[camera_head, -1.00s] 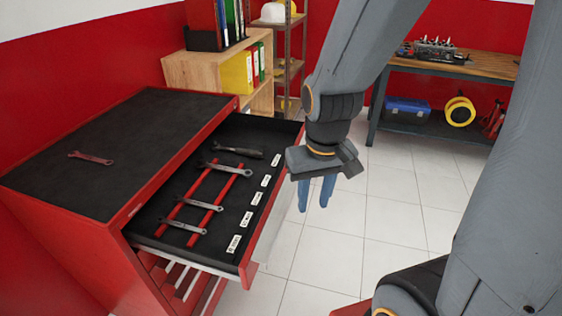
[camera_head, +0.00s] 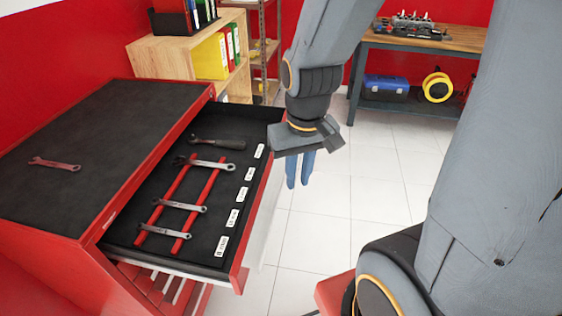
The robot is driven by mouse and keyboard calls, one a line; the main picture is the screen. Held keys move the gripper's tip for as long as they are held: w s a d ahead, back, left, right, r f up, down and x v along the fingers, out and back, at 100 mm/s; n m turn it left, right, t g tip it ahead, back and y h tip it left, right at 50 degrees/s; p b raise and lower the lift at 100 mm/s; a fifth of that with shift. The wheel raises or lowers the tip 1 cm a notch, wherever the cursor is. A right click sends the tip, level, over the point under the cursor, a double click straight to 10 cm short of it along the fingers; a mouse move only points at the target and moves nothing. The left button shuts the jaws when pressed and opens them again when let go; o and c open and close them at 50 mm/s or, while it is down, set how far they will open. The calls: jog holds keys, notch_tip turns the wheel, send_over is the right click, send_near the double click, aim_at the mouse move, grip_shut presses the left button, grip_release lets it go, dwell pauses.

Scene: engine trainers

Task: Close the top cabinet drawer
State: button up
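The red tool cabinet (camera_head: 78,168) stands at the left with a black top. Its top drawer (camera_head: 200,246) is pulled out to the right, and its black inside shows several wrenches, a dark-handled tool, red rails and white labels. My gripper (camera_head: 298,170) points down just outside the drawer's front, near its far end. Its blue fingers look close together, but whether they are open or shut is unclear. A small gap or contact with the drawer front cannot be told.
A wrench (camera_head: 54,164) lies on the cabinet top. A wooden shelf (camera_head: 180,60) with binders stands behind the cabinet. A workbench (camera_head: 440,42) with a blue toolbox (camera_head: 385,88) below is at the back right. Tiled floor is free right of the drawer.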

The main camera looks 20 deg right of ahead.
jog(key=shift+d+f+m, duration=0.2)
jog(key=shift+f+m, duration=0.15)
jog(key=shift+m, duration=0.05)
grip_shut()
jog(key=w+d+f+m+g+y+b, duration=0.4)
jog(key=w+f+m+y, duration=0.4)
jog(key=m, duration=0.5)
jog(key=w+d+m+t+y+b, duration=0.35)
jog(key=d+m+t, duration=0.2)
jog(key=d, duration=0.25)
jog(key=w+d+m+t+y+b, duration=0.2)
jog(key=w+d+m+t+y, duration=0.3)
jog(key=d, duration=0.4)
jog(key=w+a+p, duration=0.2)
jog(key=w+a, duration=0.1)
jog(key=a, duration=0.3)
jog(key=w+a+t+p, duration=0.1)
jog(key=w+a+p, duration=0.1)
jog(key=w+a, duration=0.2)
jog(key=shift+a+h, duration=0.45)
jog(key=shift+a, duration=0.7)
jog(key=shift+w, duration=0.1)
